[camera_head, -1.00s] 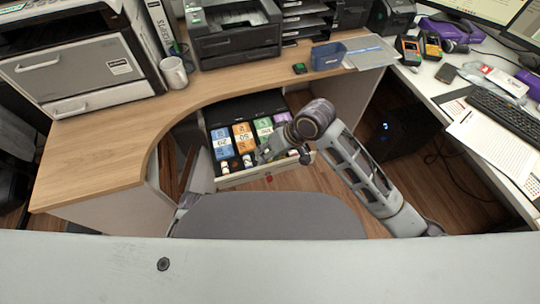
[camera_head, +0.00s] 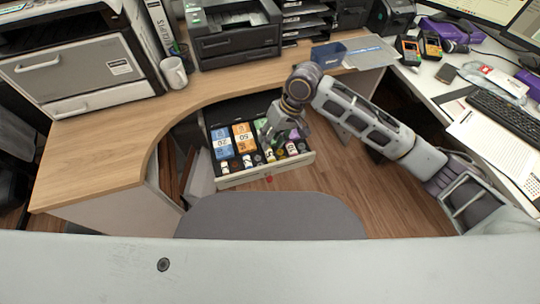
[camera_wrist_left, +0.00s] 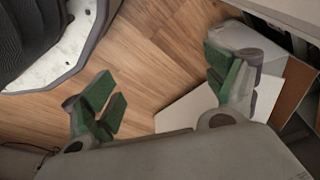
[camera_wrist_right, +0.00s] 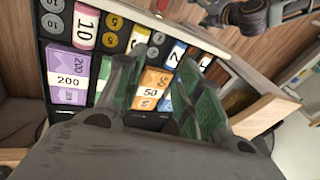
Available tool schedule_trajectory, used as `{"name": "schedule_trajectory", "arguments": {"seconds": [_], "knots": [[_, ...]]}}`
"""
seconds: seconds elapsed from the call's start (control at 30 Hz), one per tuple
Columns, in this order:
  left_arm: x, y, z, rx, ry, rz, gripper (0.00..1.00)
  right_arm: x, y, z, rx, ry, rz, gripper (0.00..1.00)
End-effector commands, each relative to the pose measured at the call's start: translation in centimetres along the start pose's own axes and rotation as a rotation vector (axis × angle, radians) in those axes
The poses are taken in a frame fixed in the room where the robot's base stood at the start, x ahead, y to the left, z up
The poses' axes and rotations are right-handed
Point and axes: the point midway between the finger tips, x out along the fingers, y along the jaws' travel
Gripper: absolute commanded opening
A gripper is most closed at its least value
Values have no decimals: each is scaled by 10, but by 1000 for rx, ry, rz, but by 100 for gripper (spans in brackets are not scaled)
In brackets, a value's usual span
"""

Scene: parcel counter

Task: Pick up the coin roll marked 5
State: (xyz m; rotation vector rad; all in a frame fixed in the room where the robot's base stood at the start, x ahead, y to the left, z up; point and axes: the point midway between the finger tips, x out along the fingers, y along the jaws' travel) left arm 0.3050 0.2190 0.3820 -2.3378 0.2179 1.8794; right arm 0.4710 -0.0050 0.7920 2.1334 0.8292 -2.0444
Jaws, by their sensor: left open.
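The coin roll marked 5 (camera_wrist_right: 139,38) is yellow and lies in the front row of the open cash drawer (camera_head: 268,172). In the head view the yellow roll (camera_head: 269,156) shows small, just in front of my right gripper (camera_head: 282,134). My right gripper (camera_wrist_right: 158,70) is open and empty over the drawer, its fingers partly hiding the banknote bundles. The roll lies beyond the fingertips in the right wrist view, apart from them as far as I can tell. My left gripper (camera_wrist_left: 160,82) is open and empty above the wooden floor; it does not show in the head view.
A pink roll marked 10 (camera_wrist_right: 85,27) and a blue roll marked 2 (camera_wrist_right: 175,53) lie on either side, with loose coins (camera_wrist_right: 153,52) between. Banknote bundles, such as the purple 200 (camera_wrist_right: 69,80), fill the row behind. The desk top (camera_head: 130,125) overhangs the drawer; a chair (camera_head: 270,215) stands in front.

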Motion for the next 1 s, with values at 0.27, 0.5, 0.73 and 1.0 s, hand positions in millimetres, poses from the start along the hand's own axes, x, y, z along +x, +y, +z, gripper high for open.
{"name": "schedule_trajectory", "arguments": {"seconds": [0.27, 0.5, 0.73, 1.0], "knots": [[26, 1, 21, 2, -11, 2, 87, -19, 24, -11, 82, -48, 43, 36], [38, 2, 32, 3, -14, 2, 87, -29, 36, -15, 131, -72, 60, 36], [40, 2, 33, 4, -14, 2, 87, -30, 37, -16, 139, -76, 61, 36], [39, 2, 32, 4, -15, 3, 87, -28, 37, -16, 138, -76, 60, 36]]}}
